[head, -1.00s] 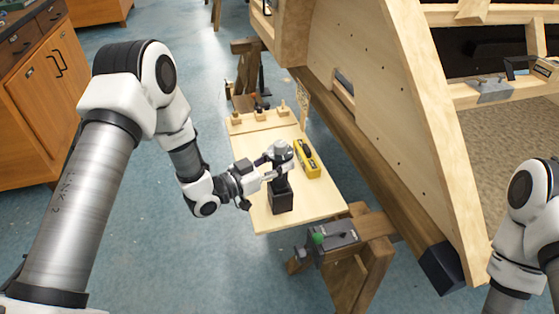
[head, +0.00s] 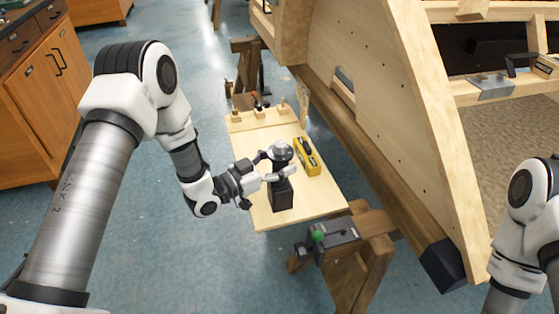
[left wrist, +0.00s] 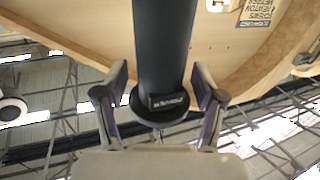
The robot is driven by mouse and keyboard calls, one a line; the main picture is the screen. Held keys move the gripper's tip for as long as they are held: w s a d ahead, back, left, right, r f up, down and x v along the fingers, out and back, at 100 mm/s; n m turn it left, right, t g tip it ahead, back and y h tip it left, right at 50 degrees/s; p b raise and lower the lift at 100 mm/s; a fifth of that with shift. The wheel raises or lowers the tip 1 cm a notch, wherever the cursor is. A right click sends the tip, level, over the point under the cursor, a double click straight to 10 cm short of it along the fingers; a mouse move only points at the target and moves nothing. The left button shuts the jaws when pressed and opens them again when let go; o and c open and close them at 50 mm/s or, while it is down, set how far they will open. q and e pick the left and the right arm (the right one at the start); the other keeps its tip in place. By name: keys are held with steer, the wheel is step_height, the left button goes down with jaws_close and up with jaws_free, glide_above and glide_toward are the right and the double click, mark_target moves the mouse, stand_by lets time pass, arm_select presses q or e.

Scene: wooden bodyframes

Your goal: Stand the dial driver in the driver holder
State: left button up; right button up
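The dial driver (head: 280,151), dark with a silver round top, stands upright over the black driver holder (head: 282,196) on the pale board. Its lower end is hidden by my gripper, so how deep it sits cannot be seen. My left gripper (head: 271,167) is open, with one finger on each side of the driver. In the left wrist view the driver's dark body (left wrist: 165,45) with its wide collar lies between the spread fingertips (left wrist: 160,78), with a narrow gap showing on the left. My right gripper is not in view.
A yellow level-like tool (head: 307,156) lies on the board (head: 312,203) right of the driver. Small wooden pegs (head: 258,109) stand at the board's far end. A grey clamp (head: 334,233) sits at the front. The large wooden frame (head: 375,80) rises close on the right.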

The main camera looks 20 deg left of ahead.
arm_select(q)
steer(key=shift+f, duration=0.1)
steer(key=v, duration=1.8)
steer(key=s+d+f+m+g, duration=0.1)
steer(key=s+d+f+g, duration=0.55)
steer(key=d+f, duration=0.4)
steer(key=s+a+f+n+g+y, duration=0.2)
steer(key=s+f+n+g+y, duration=0.2)
steer(key=s+f+g+y, duration=0.55)
steer(key=s+a+f+n+t+y+p, duration=0.2)
steer(key=s+a+f+n, duration=0.1)
steer(key=s+a+n, duration=0.2)
step_height(320, 180, up, 12)
steer(key=p, duration=1.1)
